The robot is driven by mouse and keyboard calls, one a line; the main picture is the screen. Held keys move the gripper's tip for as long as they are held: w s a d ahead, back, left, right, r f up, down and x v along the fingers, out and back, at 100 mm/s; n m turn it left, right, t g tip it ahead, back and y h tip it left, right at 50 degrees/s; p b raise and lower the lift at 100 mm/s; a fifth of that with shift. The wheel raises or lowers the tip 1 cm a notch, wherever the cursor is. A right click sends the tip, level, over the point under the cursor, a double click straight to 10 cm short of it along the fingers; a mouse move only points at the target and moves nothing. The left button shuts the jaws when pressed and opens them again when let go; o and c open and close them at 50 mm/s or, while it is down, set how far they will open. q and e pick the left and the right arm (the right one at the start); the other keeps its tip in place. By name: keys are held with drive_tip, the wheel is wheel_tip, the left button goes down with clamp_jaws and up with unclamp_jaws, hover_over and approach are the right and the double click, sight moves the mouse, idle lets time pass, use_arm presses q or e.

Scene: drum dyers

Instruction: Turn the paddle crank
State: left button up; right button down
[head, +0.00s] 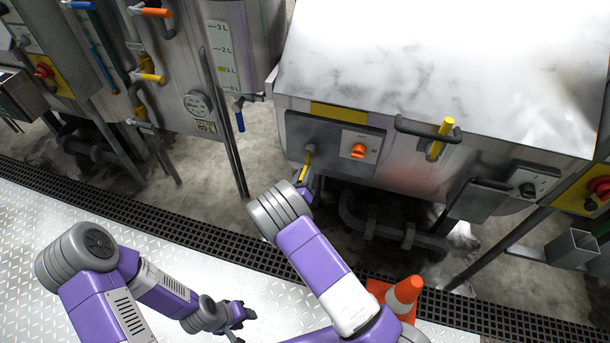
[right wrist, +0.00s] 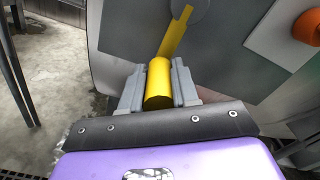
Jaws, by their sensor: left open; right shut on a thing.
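The paddle crank (head: 308,162) is a yellow arm with a yellow handle on the front of the steel machine at the right. In the right wrist view its round handle (right wrist: 159,82) points toward the camera, and its flat arm (right wrist: 176,33) runs up to a grey hub (right wrist: 188,7). My right gripper (head: 303,183) is shut on this handle, with one grey finger on each side; the right wrist view shows the grip (right wrist: 158,88). My left gripper (head: 240,316) is open and empty, low over the metal floor, well away from the crank.
An orange knob (head: 358,151) is right of the crank. A dark bar with a yellow grip (head: 441,138) is further right. Pipes (head: 390,232) run below the machine. An orange cone (head: 404,295) stands near my right arm. Another steel tank (head: 240,60) is at the left.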

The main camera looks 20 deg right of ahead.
drive_tip(key=shift+w+a+r+m+b, duration=0.2)
drive_tip(key=shift+w+a+m+b, duration=0.25)
drive_tip(key=shift+m, duration=0.7)
drive_tip(key=shift+w+a+r+m+b, duration=0.2)
drive_tip(key=shift+a+m, duration=0.45)
drive_tip(key=shift+m, duration=0.45)
drive_tip(key=shift+w+a+r+m+b, duration=0.25)
drive_tip(key=shift+w+a+m, duration=0.25)
drive_tip(key=shift+m, duration=0.65)
drive_tip(key=shift+s, duration=0.1)
drive_tip(key=c, duration=0.8)
unclamp_jaws()
drive_tip(key=shift+c, duration=0.2)
drive_tip(key=shift+a, duration=0.1)
drive_tip(key=p+v, duration=0.2)
drive_tip(key=v, duration=0.5)
drive_tip(key=shift+s, duration=0.25)
drive_tip(key=shift+a, duration=0.1)
